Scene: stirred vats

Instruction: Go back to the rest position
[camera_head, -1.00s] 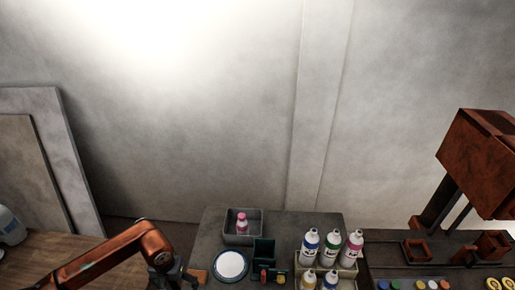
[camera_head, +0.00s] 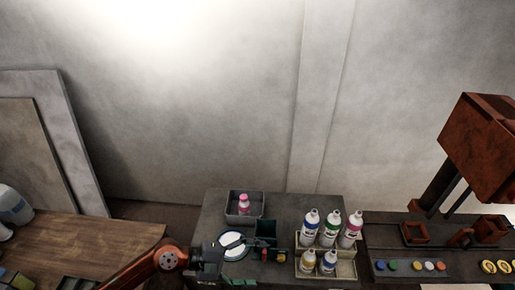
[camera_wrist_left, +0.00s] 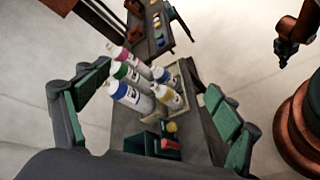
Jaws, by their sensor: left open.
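Several white bottles (camera_head: 331,228) stand in a pale crate (camera_head: 345,268) right of the gripper. A grey bin (camera_head: 232,208) holds a pink-capped bottle (camera_head: 244,203). A dark green box (camera_head: 265,229) is close by. A wooden table (camera_head: 95,240) is at left.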

